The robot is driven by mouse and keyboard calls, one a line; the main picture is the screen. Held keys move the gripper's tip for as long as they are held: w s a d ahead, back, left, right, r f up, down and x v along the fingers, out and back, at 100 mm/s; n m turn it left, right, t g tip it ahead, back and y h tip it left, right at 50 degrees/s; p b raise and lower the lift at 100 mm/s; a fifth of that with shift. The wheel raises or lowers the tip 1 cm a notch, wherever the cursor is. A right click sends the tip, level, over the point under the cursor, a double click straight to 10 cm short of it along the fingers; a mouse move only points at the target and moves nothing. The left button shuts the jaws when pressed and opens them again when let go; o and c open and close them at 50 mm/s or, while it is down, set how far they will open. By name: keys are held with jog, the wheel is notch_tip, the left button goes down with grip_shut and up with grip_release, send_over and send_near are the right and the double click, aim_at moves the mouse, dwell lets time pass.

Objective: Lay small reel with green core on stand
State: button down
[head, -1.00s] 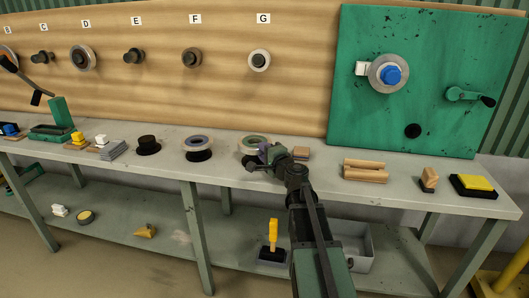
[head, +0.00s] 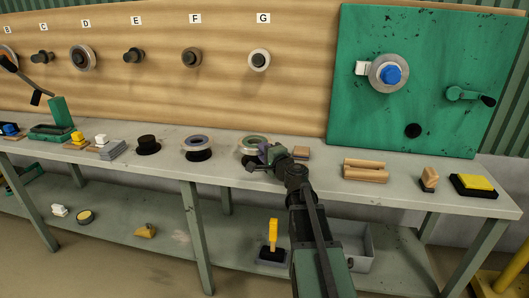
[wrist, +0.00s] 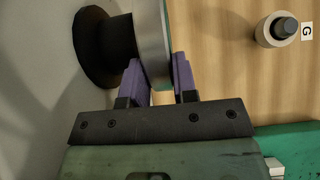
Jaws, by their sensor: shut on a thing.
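My gripper (head: 266,154) is shut on the rim of the small grey reel with the green core (head: 252,140). In the wrist view, the two purple fingers (wrist: 157,82) stand on either side of the reel's edge (wrist: 154,40). The reel lies flat at the top of a black stand (head: 248,160) on the bench. The stand also shows in the wrist view (wrist: 102,45), with its wide base and round post. The reel appears to meet the post, but I cannot tell whether it rests on it. The gripper partly hides both.
A reel with a purple core (head: 197,142) sits on a black stand to the left. A dark spool-like stand (head: 148,145) is farther left. Wooden blocks (head: 365,170) lie to the right on the bench (head: 325,180).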

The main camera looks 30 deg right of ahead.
jog(key=shift+f+b, duration=0.45)
jog(key=shift+f, duration=0.05)
dwell(0.3)
jog(key=c, duration=0.8)
grip_release()
jog(key=shift+s, duration=0.1)
jog(key=shift+s+d, duration=0.15)
jog(key=shift+s, duration=1.8)
jog(key=shift+s+d, duration=0.1)
jog(key=shift+s, duration=1.85)
